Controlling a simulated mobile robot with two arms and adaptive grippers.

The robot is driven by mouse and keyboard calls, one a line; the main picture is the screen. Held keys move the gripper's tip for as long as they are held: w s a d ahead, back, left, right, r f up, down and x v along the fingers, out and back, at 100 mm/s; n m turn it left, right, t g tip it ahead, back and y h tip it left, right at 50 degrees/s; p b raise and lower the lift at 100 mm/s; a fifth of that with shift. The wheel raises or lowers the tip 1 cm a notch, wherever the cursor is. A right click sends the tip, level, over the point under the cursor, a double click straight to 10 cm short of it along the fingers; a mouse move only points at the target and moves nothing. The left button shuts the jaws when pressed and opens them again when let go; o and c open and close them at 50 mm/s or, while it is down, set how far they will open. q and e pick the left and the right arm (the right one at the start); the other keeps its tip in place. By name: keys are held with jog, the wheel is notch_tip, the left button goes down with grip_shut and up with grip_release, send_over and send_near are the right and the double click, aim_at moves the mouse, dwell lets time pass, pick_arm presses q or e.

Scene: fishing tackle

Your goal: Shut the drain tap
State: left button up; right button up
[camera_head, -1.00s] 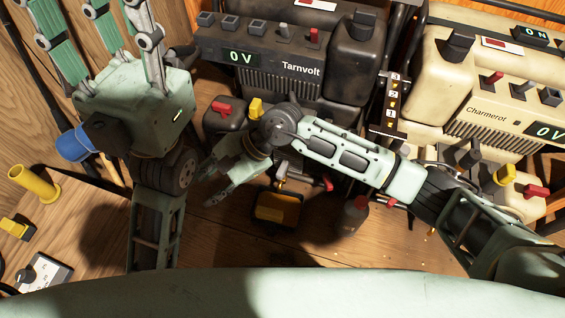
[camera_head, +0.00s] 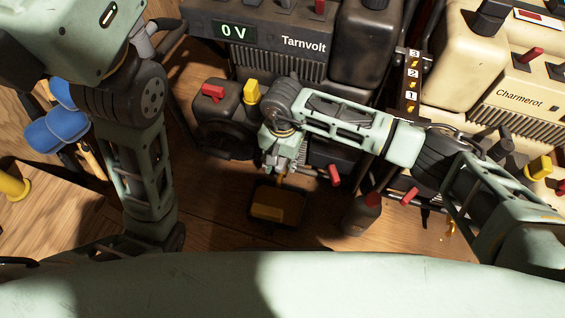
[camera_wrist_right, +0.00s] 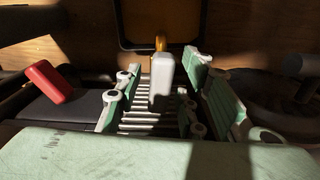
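A pale grey block-like handle (camera_wrist_right: 161,80) with a brass piece (camera_wrist_right: 159,42) beyond it, which looks like the drain tap, stands between my right gripper's fingers (camera_wrist_right: 160,68) in the right wrist view. The fingers are apart on both sides of it; I cannot tell whether any touches. In the head view my right gripper (camera_head: 284,162) points down at the lower front of the dark Tarnvolt unit (camera_head: 300,62) and hides most of the tap. My left gripper's palm (camera_head: 62,40) is at the upper left; its fingers are out of frame.
Red handles (camera_head: 335,175) and a dark container with a red cap (camera_head: 212,92) are close by. The cream Charmerot unit (camera_head: 520,105) stands right.

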jog(key=shift+f, duration=0.15)
jog(key=shift+c, duration=0.2)
grip_shut()
